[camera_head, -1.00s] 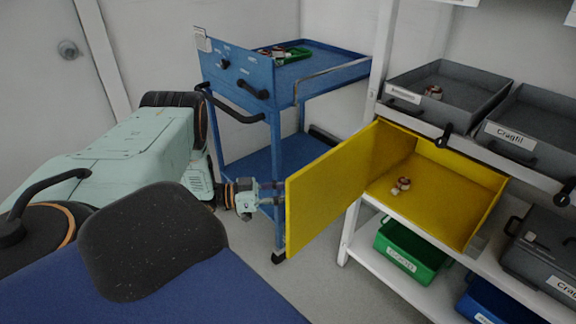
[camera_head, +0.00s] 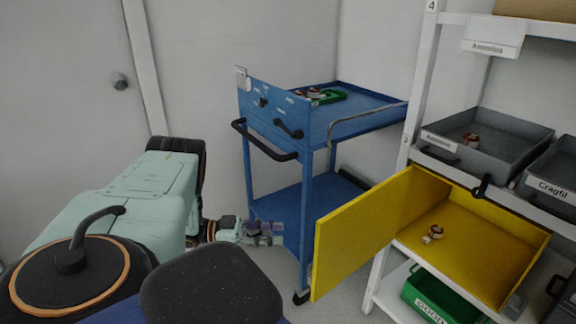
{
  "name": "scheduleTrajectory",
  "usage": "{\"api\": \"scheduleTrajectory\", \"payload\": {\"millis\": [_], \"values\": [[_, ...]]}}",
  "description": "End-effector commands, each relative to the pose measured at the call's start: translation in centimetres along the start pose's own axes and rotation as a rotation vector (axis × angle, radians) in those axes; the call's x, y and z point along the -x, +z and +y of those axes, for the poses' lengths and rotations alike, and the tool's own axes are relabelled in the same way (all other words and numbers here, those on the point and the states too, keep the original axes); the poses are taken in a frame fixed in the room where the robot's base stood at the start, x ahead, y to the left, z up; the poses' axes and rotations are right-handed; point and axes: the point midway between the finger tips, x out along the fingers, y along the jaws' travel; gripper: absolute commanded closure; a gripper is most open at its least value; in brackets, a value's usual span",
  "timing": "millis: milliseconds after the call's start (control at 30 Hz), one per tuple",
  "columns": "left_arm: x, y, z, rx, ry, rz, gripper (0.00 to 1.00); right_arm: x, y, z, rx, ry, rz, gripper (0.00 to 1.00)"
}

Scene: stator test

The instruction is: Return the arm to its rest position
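My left arm comes in from the left, and its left gripper (camera_head: 264,233) points right in front of the blue trolley's lower part. Its fingers look apart, with nothing seen between them. The gripper is left of the open yellow door (camera_head: 358,238) and appears clear of it. The yellow box (camera_head: 480,250) on the shelf is open, and a small copper-and-white stator (camera_head: 432,234) lies on its floor. My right gripper is not in view.
A white rack (camera_head: 408,150) carries a grey bin (camera_head: 500,146) with a stator and another grey bin labelled Cragfil (camera_head: 552,187). A green bin (camera_head: 420,300) stands below. Floor shows between trolley and rack.

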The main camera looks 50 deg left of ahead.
Motion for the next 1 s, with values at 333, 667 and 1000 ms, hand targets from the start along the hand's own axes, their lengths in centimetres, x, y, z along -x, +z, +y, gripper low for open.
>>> {"api": "scheduleTrajectory", "payload": {"millis": [333,667,1000], "values": [[0.7,0.0,0.0,0.000,0.001,0.000,0.66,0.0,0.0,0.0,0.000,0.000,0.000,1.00],[0.7,0.0,0.0,0.000,0.000,0.001,0.66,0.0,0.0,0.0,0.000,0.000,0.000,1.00],[1.1,3.9,-2.6,-0.019,-0.243,-0.132,0.66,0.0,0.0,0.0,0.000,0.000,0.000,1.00]]}}
